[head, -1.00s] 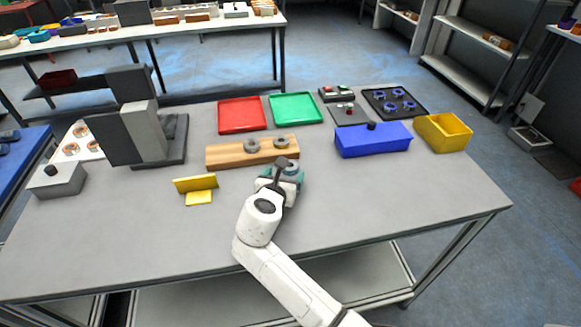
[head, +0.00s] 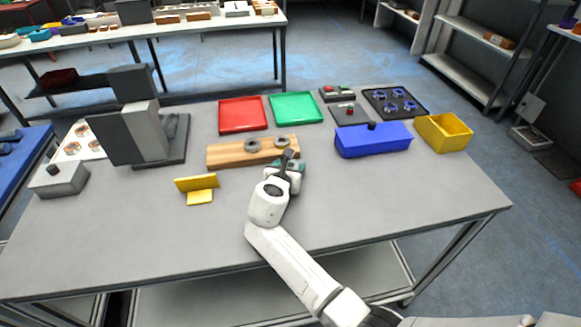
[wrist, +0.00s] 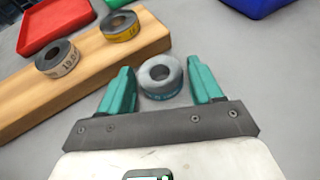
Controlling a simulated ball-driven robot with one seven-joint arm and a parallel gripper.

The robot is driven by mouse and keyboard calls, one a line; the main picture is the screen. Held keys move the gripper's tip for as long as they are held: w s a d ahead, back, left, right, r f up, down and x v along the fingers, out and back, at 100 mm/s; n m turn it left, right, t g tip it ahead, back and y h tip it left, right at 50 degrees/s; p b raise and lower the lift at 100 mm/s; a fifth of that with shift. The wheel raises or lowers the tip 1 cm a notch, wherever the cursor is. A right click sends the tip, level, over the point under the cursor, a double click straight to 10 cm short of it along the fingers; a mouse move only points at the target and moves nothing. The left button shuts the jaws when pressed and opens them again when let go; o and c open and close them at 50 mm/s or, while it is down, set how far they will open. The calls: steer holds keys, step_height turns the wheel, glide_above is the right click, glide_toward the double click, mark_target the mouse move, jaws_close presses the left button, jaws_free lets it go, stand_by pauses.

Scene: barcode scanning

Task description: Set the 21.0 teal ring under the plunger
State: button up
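A grey ring with a teal band (wrist: 161,78) stands out between my fingers in the wrist view, apparently on the grey table just off the end of the wooden block. My gripper (wrist: 162,84) is open, with one teal finger on each side of the ring and visible gaps to it. In the head view my gripper (head: 291,168) is just in front of the block's right end and hides the ring. A dark and light grey press-like machine (head: 147,135) stands at the left; I cannot make out its plunger.
A yellow angled stand (head: 197,184) is between machine and gripper. Red (head: 243,115) and green (head: 296,108) trays and a blue bin (head: 372,143) lie behind. The front table is clear.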

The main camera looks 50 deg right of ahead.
steer(key=c, duration=0.9)
steer(key=shift+c, duration=0.9)
steer(key=shift+r, duration=0.15)
